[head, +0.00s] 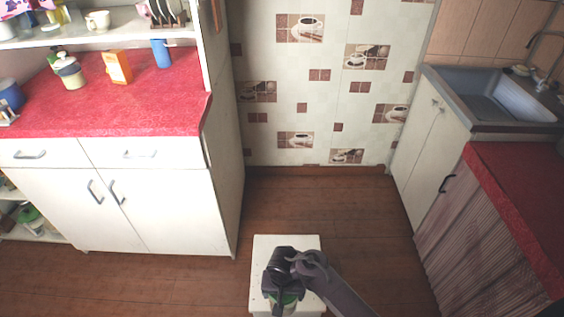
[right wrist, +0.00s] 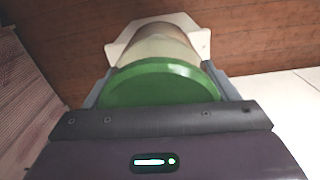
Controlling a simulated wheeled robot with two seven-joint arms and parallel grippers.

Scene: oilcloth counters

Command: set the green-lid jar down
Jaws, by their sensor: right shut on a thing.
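The green-lid jar (right wrist: 155,84) is between the two fingers of my right gripper (right wrist: 162,90) in the right wrist view, lid toward the camera, with its pale body beyond. In the head view the jar (head: 287,302) shows as a bit of green and pale body under my right gripper (head: 283,283), which is shut on it. Jar and gripper are over a white stool (head: 308,245). The stool top also shows behind the jar in the right wrist view (right wrist: 196,36). I cannot tell whether the jar's base touches the stool. My left gripper is not in view.
Another green-topped jar (head: 29,215) sits on a low shelf. A sink (head: 495,95) and red counter stand at right. The brown floor (head: 330,205) between is clear.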

